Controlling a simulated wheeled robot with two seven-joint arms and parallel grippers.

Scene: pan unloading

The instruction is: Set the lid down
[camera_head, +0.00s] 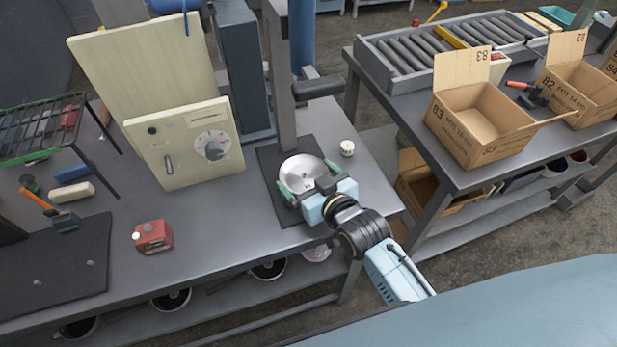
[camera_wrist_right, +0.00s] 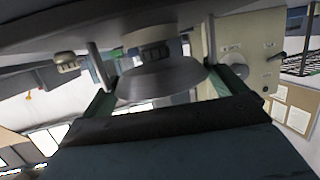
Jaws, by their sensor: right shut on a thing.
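The lid (camera_head: 303,171) is a round silver disc over the dark mat (camera_head: 266,160) at the foot of the grey post. My right gripper (camera_head: 309,180) is shut on it, with a green finger on either side. In the right wrist view the lid (camera_wrist_right: 160,84) shows as a grey disc between the fingers of the right gripper (camera_wrist_right: 165,92). A short dark round piece lies between the disc and the table surface there. I cannot tell whether the lid touches what is below it. My left gripper is not in view.
A small white cylinder (camera_head: 347,148) stands right of the lid. The grey post (camera_head: 281,80) with a side arm rises behind it. A cream control box (camera_head: 186,142) and a red can (camera_head: 153,236) are to the left. The table between can and mat is clear.

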